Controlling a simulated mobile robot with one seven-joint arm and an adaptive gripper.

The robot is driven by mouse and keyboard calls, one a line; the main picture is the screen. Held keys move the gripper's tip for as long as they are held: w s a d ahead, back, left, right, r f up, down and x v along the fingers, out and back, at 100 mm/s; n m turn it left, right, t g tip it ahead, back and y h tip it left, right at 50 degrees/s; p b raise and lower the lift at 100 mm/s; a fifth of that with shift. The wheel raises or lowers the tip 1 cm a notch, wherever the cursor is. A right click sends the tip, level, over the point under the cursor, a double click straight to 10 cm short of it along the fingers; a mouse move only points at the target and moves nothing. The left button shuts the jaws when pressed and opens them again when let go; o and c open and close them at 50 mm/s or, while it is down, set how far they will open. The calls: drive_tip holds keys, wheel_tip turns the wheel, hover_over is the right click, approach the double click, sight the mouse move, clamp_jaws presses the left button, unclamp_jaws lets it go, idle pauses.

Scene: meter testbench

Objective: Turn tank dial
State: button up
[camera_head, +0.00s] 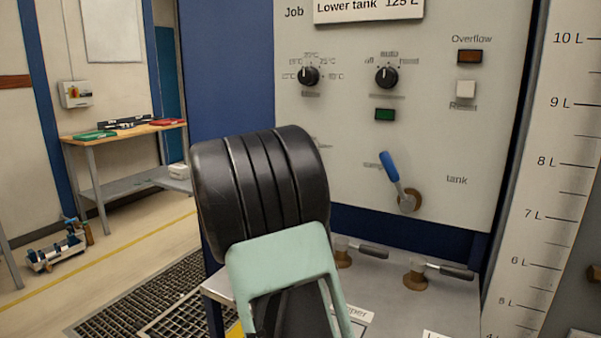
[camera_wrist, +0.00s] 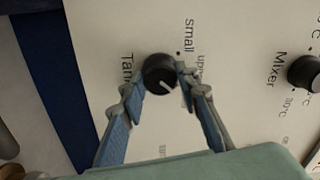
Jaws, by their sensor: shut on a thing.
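The tank dial (camera_wrist: 158,70) is a round black knob with a pale pointer line on the pale panel, beside the printed words "Tank" and "small". In the wrist view its pointer slants toward the lower right. My gripper (camera_wrist: 160,76) has its two blue-grey fingers on opposite sides of the knob, shut on it. In the head view the tank dial and my fingertips are hidden behind my own dark and mint-green arm parts.
The mixer dial (camera_wrist: 305,72) sits beside the tank dial; it also shows in the head view (camera_head: 308,76). The panel (camera_head: 340,130) also carries an off/auto dial (camera_head: 386,77), a green button (camera_head: 385,115), a white reset button (camera_head: 466,89) and a blue lever (camera_head: 391,166).

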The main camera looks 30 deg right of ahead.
drive_tip(key=shift+m+b, duration=0.3)
drive_tip(key=shift+m, duration=0.1)
drive_tip(key=o, duration=1.2)
drive_tip(key=shift+c, duration=0.2)
drive_tip(key=v, duration=1.2)
